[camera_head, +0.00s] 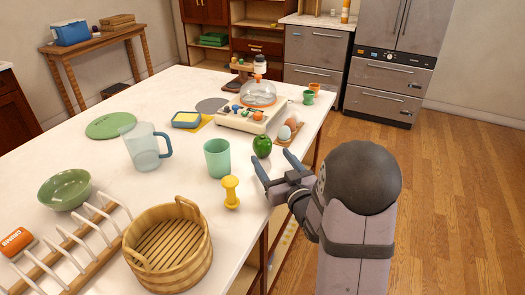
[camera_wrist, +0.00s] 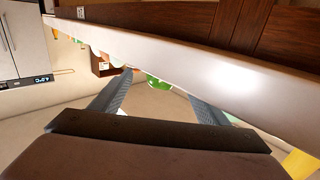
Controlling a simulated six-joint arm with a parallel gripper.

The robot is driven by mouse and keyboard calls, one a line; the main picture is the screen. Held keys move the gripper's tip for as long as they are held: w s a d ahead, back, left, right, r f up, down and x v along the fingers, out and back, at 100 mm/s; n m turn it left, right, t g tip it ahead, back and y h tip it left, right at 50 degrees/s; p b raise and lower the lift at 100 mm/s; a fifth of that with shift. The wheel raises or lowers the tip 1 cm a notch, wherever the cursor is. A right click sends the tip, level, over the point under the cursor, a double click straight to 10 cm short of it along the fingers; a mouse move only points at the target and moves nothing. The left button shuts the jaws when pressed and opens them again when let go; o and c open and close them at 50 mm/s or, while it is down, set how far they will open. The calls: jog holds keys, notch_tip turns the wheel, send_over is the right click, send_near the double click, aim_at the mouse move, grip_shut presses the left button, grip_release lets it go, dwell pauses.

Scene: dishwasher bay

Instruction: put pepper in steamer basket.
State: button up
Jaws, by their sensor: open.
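The pepper (camera_head: 262,146) is green and round with a dark stem. It stands near the right edge of the white table, and it also shows in the wrist view (camera_wrist: 158,82) beyond and between my fingers. My gripper (camera_head: 273,168) is open and empty, with its blue-grey fingers close to the pepper on its near side. In the wrist view the fingers (camera_wrist: 159,98) are spread wide. The steamer basket (camera_head: 168,250) is a round wooden tub with a slatted floor and two handles, at the table's near edge. Its inside is empty.
A yellow dumbbell-shaped object (camera_head: 231,192) and a green cup (camera_head: 217,158) stand between pepper and basket. A blue pitcher (camera_head: 146,147) is farther left. An egg holder (camera_head: 289,132) stands just behind the pepper.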

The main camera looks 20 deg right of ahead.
aim_at(262, 144)
jog(key=shift+w+a+r+p, duration=0.15)
jog(key=shift+w+p, duration=0.2)
jog(key=shift+w, duration=0.7)
jog(key=shift+w+a+r+p, duration=0.1)
jog(key=shift+w+p, duration=0.2)
jog(key=shift+w, duration=0.7)
jog(key=shift+w+a+r+p, duration=0.15)
jog(key=shift+w+p, duration=0.2)
jog(key=shift+w, duration=0.7)
jog(key=shift+w+d, duration=0.1)
jog(key=shift+w, duration=0.45)
jog(key=c, duration=1.2)
notch_tip(262, 144, up, 10)
jog(key=shift+r, duration=0.1)
